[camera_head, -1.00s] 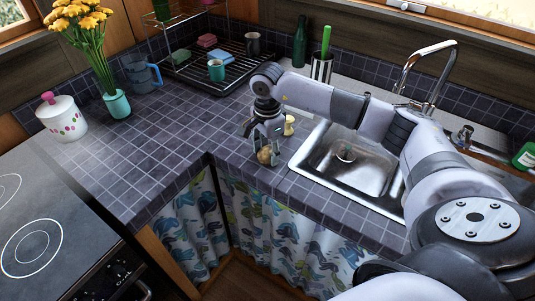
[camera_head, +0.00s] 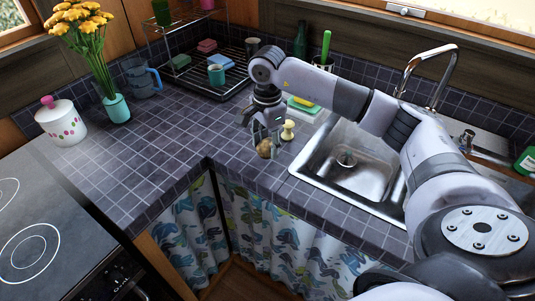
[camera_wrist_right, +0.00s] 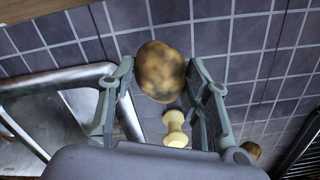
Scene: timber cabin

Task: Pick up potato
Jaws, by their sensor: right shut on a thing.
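The potato (camera_head: 264,150) is brown and mottled, by the front edge of the tiled counter, left of the sink. My right gripper (camera_head: 266,143) points down over it and is shut on it. In the right wrist view the potato (camera_wrist_right: 160,72) sits between the two fingers (camera_wrist_right: 160,88), darker patches on its skin. It appears a little above the counter. My left gripper is not in view.
A pale yellow spool-shaped thing (camera_head: 288,130) stands right beside the gripper; it also shows in the wrist view (camera_wrist_right: 176,128). A second brown, potato-like thing (camera_wrist_right: 251,150) is partly visible. The sink (camera_head: 345,165) lies right; the counter left is clear.

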